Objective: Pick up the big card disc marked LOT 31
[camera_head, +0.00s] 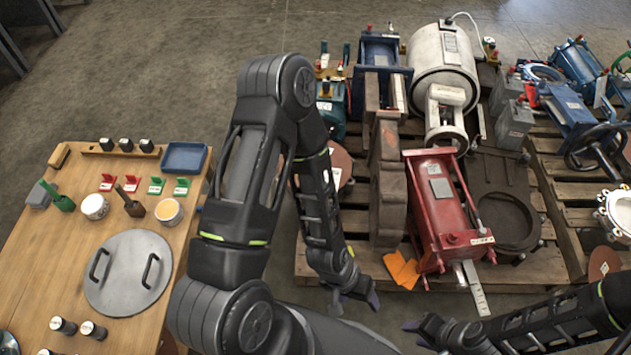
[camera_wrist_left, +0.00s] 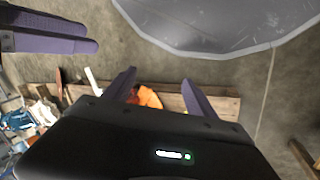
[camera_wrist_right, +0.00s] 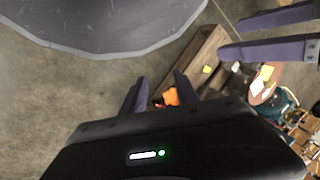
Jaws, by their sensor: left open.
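A reddish-brown disc (camera_head: 338,162) with pale labels lies at the left side of the near pallet, partly hidden behind my left arm. It also shows in the right wrist view (camera_wrist_right: 262,94), with a yellow and a white label. Another brown disc (camera_head: 603,262) lies at the right edge, partly cut off. No LOT 31 marking is legible on either. My left gripper (camera_head: 355,302) is open and empty in front of the pallet, well below the first disc in the picture. My right gripper (camera_head: 424,332) is open and empty to its right.
The pallet (camera_head: 545,265) carries a red machine (camera_head: 440,205), a white motor (camera_head: 441,65), and rusty castings. An orange cloth-like item (camera_head: 402,270) lies at its front edge. A wooden table (camera_head: 40,265) with a handled metal lid (camera_head: 128,272) stands left. Concrete floor behind is clear.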

